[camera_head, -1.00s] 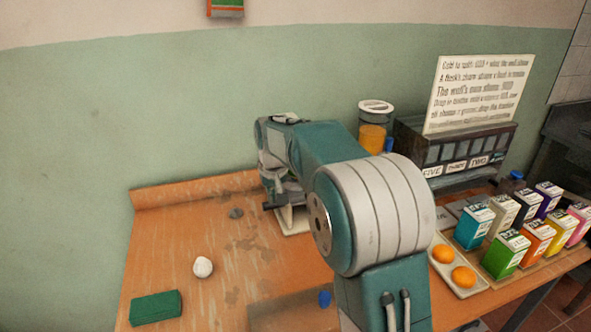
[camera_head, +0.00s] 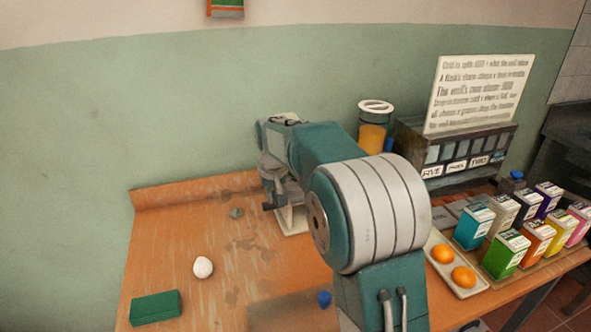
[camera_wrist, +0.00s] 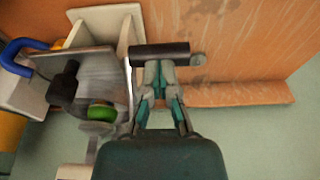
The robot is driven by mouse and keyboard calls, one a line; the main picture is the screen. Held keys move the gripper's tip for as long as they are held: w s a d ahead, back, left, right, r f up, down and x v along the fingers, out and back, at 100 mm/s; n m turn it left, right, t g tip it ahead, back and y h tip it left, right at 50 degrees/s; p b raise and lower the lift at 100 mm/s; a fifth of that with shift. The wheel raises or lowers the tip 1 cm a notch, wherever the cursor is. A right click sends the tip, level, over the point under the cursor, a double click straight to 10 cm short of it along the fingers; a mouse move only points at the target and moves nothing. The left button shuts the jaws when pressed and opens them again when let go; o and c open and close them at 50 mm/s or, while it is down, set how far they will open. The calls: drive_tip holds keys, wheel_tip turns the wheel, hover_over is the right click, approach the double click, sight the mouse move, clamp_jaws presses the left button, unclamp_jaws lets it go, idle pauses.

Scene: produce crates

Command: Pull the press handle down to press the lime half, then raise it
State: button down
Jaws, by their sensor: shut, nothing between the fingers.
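In the wrist view, my gripper (camera_wrist: 160,72) is shut and empty. Its fingertips are at the dark cylindrical press handle (camera_wrist: 143,51), which lies across in front of them; I cannot tell whether they touch. The green lime half (camera_wrist: 102,112) shows left of the fingers, at the grey metal part of the press (camera_wrist: 88,65). In the head view, the white press base (camera_head: 293,222) stands on the bench near the wall, mostly hidden behind my arm. The dark handle end (camera_head: 268,206) pokes out at its left.
A white round object (camera_head: 203,267) and a green block (camera_head: 156,307) lie on the bench (camera_head: 190,225). Several coloured cartons (camera_head: 506,254) and a tray (camera_head: 476,289) with two oranges stand at right. A jar (camera_head: 372,138) stands behind. The bench left of the press is mostly clear.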

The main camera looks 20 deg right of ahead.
drive_tip(key=shift+w+f, duration=0.75)
drive_tip(key=shift+f, duration=0.1)
idle(1.6)
drive_tip(key=shift+r, duration=0.1)
wheel_tip(320, 180, up, 8)
idle(0.9)
